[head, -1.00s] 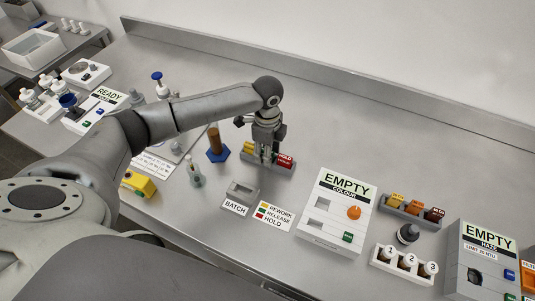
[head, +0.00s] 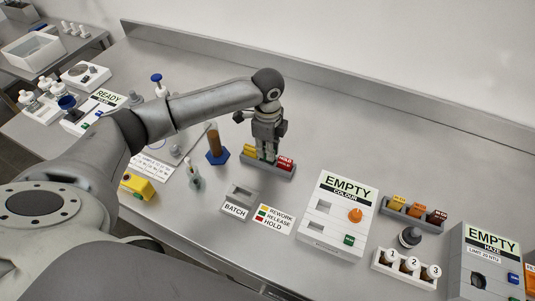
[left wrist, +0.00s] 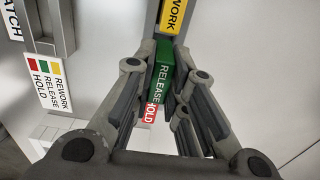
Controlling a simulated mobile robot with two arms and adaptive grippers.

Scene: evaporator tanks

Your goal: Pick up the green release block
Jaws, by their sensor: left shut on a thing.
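The green release block (left wrist: 163,70) stands between the fingers of my left gripper in the left wrist view, its RELEASE label showing. My left gripper (head: 265,157) is shut on it and points down over the grey block rack (head: 255,172) in the head view. There the fingers mostly hide the green block. I cannot tell whether it is clear of its slot. The yellow rework block (head: 249,150) is on one side, also in the left wrist view (left wrist: 173,16). The red hold block (head: 286,162) is on the other, partly behind a finger in the left wrist view (left wrist: 150,113). My right gripper is not in view.
The grey BATCH holder (head: 238,195) and the colour key card (head: 273,218) lie in front of the rack. A blue-based brown post (head: 214,148) stands left. The EMPTY colour unit (head: 335,220) stands right. The bench behind the rack is clear.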

